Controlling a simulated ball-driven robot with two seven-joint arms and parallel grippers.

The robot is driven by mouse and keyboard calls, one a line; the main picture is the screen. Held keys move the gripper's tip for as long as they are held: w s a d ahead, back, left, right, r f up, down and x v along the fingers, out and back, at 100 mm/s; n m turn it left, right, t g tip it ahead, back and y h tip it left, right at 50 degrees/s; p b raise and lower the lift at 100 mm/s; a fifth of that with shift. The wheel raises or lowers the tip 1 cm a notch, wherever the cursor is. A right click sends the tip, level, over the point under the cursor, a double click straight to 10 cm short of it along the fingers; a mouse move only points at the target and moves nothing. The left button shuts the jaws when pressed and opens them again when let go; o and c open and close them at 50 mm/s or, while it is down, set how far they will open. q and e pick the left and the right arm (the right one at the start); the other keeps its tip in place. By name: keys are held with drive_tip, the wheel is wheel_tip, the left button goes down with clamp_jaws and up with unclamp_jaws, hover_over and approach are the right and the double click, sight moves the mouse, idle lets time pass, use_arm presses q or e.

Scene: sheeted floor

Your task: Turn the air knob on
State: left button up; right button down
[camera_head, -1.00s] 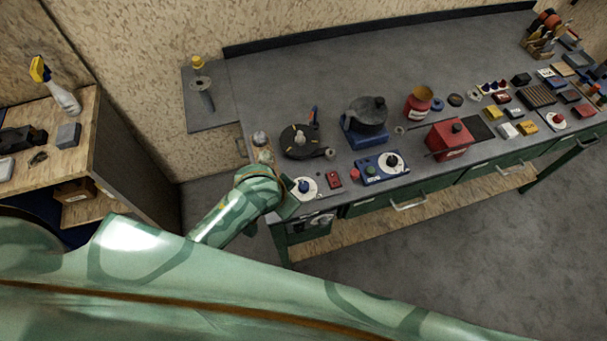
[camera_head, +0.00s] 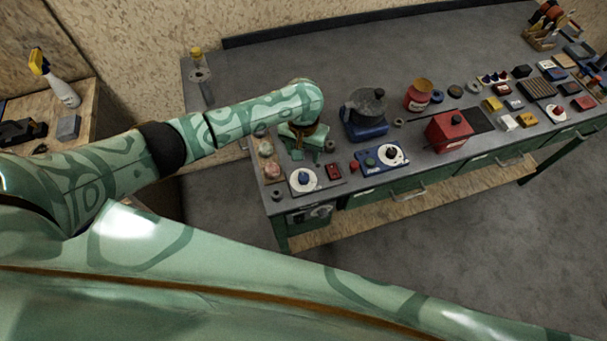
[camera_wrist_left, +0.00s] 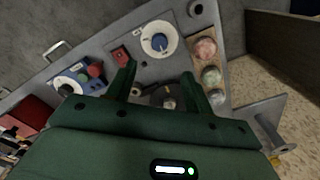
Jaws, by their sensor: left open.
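A round white dial (camera_head: 303,181) with a dark blue knob (camera_head: 304,177) lies at the near left corner of the bench; the knob (camera_wrist_left: 158,41) also shows in the left wrist view. No label is readable, so I cannot tell whether this is the air knob. A blue box (camera_head: 370,162) beside it has another white dial with a dark knob (camera_head: 391,151). My left gripper (camera_head: 310,150) hangs behind the first dial, fingers apart and empty. In the left wrist view its two fingers (camera_wrist_left: 161,84) point toward the dial without touching it. My right gripper is out of view.
A small red switch box (camera_head: 333,172) sits between the dials. A pot on a blue base (camera_head: 367,125) and a red box (camera_head: 448,132) stand right of my left arm. A wooden holder with coloured balls (camera_wrist_left: 207,73) is beside the dial. The bench's far middle is clear.

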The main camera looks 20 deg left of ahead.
sight(303, 177)
use_arm(q)
wheel_tip(303, 177, down, 12)
drive_tip(key=b, duration=0.5)
drive_tip(key=shift+f, duration=0.2)
drive_tip(key=c, duration=1)
